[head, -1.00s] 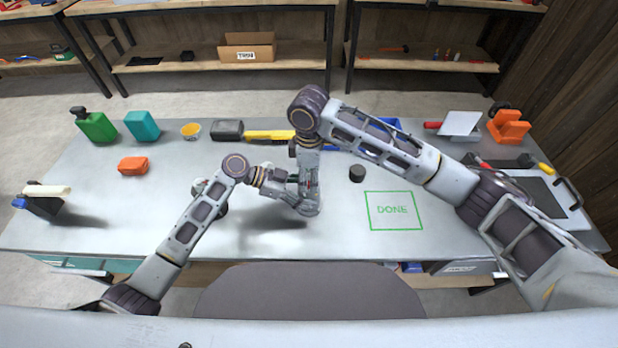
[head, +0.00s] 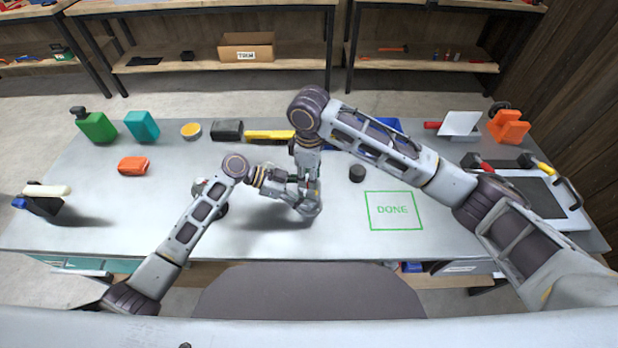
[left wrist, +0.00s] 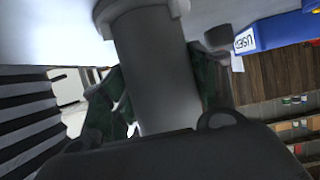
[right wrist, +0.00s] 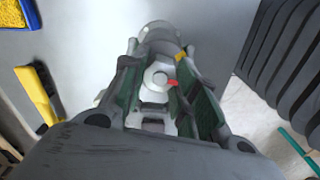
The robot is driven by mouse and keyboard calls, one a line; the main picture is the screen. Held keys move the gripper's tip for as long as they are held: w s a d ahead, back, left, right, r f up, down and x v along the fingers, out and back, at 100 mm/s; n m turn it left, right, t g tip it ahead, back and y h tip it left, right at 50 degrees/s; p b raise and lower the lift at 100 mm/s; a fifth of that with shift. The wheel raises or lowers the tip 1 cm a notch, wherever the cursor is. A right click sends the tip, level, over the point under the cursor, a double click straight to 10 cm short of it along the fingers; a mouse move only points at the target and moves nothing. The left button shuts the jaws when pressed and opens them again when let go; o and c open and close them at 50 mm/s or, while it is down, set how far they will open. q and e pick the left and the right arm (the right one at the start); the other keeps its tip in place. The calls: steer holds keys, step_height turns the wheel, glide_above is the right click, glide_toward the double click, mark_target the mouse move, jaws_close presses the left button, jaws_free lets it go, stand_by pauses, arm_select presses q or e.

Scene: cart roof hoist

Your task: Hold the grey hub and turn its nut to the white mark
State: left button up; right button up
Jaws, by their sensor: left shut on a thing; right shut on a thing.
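The grey hub (left wrist: 158,75) is a smooth cylinder between the dark green pads of my left gripper (left wrist: 155,95), which is shut on it. In the head view my left gripper (head: 304,203) is low over the table's middle and hides most of the hub. My right gripper (head: 306,178) comes down from above it. In the right wrist view the nut (right wrist: 156,79) sits on top of the hub, between the fingers of my right gripper (right wrist: 160,68), which is shut on it. A red mark (right wrist: 172,83) shows at the nut's right side. I cannot pick out the white mark.
A small dark cylinder (head: 357,173) stands right of the grippers, near the green DONE square (head: 395,211). A yellow brush (head: 268,136) and a blue tray (head: 385,126) lie behind. An orange block (head: 133,166) is at left. The table's front is clear.

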steer(key=shift+m, duration=0.8)
steer(key=o, duration=1)
steer(key=shift+r, duration=0.15)
steer(key=shift+r, duration=2.85)
